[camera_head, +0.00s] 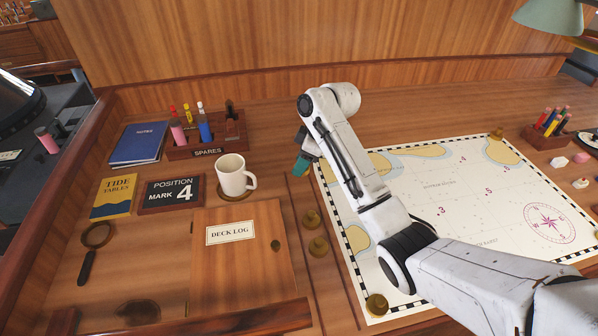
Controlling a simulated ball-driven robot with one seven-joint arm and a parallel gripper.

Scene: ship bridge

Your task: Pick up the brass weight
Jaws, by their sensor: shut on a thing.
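Two round brass weights, an upper one (310,219) and a lower one (318,246), stand on the desk just left of the chart. Another brass weight (377,304) sits on the chart's near left corner, and one (497,133) on its far right corner. My gripper (301,166) is mostly hidden behind my arm's wrist; a teal part shows beyond the chart's left edge, above and apart from the two left weights. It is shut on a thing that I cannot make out. The chart's far left corner is partly hidden by my arm.
A white mug (233,175) stands left of my gripper, close by. The spares rack (207,150), blue book (138,143), Deck Log lid (243,262) and magnifier (97,236) fill the left side. The chart's middle (460,190) is mostly clear. A pen holder (545,137) stands far right.

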